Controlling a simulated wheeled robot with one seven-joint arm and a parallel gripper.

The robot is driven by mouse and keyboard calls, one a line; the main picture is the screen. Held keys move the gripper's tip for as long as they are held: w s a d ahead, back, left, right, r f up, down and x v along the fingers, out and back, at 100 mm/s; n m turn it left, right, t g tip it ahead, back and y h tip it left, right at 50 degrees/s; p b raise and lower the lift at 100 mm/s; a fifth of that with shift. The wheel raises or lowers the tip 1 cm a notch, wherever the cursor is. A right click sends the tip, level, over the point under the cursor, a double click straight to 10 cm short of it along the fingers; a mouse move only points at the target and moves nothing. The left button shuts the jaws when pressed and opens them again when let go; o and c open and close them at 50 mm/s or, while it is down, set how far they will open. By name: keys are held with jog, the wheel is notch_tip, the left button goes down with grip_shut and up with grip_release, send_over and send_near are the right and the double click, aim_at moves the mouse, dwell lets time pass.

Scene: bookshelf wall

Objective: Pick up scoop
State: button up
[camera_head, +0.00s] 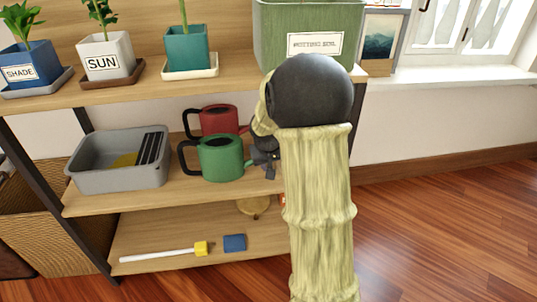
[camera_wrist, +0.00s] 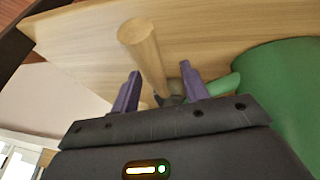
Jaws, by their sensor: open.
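A round wooden handle (camera_wrist: 143,52), which looks like the scoop's, shows in the wrist view. Its near end points toward the top left and its far end reaches a small dark part, partly hidden by my gripper. My gripper (camera_wrist: 160,68) is open, with one purple finger on each side of the handle in the picture. I cannot tell whether either finger touches it. In the head view my gripper (camera_head: 266,160) is just right of the green watering can, over the middle shelf. My arm hides the scoop there.
The green watering can (camera_head: 221,160) stands close beside my gripper, with a red can (camera_head: 219,120) behind it. A grey tub (camera_head: 118,165) is left on the same shelf. Potted plants and a green planter (camera_head: 308,20) line the top shelf. The wooden floor (camera_head: 440,220) is clear at right.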

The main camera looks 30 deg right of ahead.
grip_shut()
jog(key=shift+r, duration=0.1)
dwell(0.4)
